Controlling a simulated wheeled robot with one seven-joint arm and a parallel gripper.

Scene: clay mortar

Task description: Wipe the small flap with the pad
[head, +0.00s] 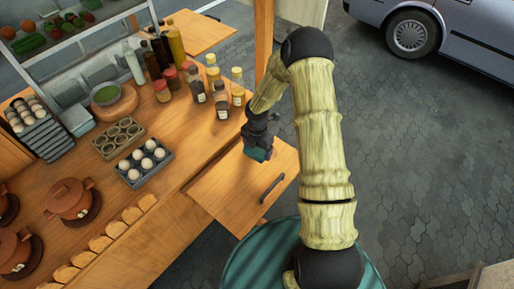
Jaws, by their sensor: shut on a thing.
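The small flap (241,192) is a wooden panel with a dark handle (272,188), joined to the front of the wooden counter. My gripper (258,150) is at the flap's far end and is shut on a small teal pad (257,155). The pad is at or just above the flap's surface; I cannot tell whether they touch. My gripper hides part of the pad and the flap's far corner.
The counter (165,187) holds several bottles (221,99) near the flap, an egg tray (145,163), a muffin tin (118,138) and clay pots (69,199). A wooden post (267,52) rises behind my gripper. Open paving (430,150) lies to the right.

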